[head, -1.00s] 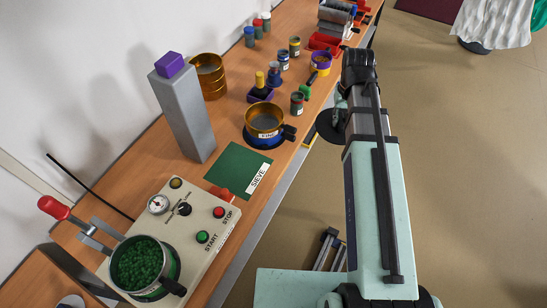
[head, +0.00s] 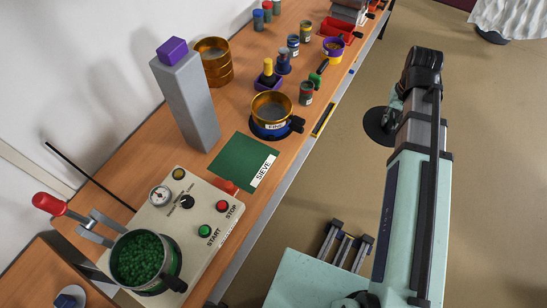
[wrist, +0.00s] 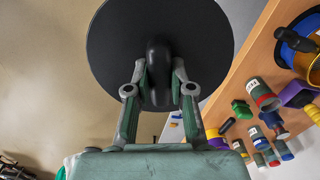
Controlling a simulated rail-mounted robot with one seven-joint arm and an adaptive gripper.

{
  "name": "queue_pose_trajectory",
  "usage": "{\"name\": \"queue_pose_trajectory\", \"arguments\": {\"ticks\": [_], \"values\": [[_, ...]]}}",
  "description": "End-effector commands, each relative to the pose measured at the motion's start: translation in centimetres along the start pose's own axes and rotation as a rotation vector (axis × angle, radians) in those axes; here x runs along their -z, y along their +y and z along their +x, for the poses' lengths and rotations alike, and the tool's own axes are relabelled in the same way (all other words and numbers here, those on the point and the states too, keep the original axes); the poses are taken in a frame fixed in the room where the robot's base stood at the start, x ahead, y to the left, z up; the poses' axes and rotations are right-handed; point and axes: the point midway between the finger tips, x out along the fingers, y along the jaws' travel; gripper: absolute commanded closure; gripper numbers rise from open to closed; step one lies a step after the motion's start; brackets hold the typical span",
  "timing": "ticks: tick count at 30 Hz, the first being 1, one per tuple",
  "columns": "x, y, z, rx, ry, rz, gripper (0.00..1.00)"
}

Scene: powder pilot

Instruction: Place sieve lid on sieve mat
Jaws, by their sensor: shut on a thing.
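The sieve lid is a dark round disc (head: 376,127) with a black knob (wrist: 158,62). My gripper (wrist: 160,92) is shut on the knob, one finger on each side, and the disc fills the upper middle of the wrist view. In the head view the lid hangs over open floor, right of the bench's front edge. The sieve mat (head: 237,160) is a flat green square on the bench, with a white SIEVE label (head: 263,171) along its right side. The mat is bare and lies well to the left of the lid.
A gold sieve (head: 271,106) stands on a blue base just behind the mat. A grey column (head: 188,105) with a purple block stands left. A control panel (head: 190,215) and a pot of green granules (head: 141,259) stand in front. Several small jars and red trays (head: 337,32) line the far bench.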

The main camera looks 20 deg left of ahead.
Motion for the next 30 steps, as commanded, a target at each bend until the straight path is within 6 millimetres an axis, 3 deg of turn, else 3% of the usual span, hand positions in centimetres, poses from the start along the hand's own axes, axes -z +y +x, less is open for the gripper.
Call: {"name": "queue_pose_trajectory", "arguments": {"ticks": [8, 16, 23, 30], "values": [[0.4, -7.7, 0.2, 0.0, 0.001, -0.137, 1.0], [-0.8, -18.3, 0.1, 0.0, 0.002, -0.347, 1.0], [-3.5, -27.1, -0.1, 0.0, 0.001, -0.558, 1.0], [-7.9, -35.9, -0.7, 0.0, 0.001, -0.812, 1.0]]}}
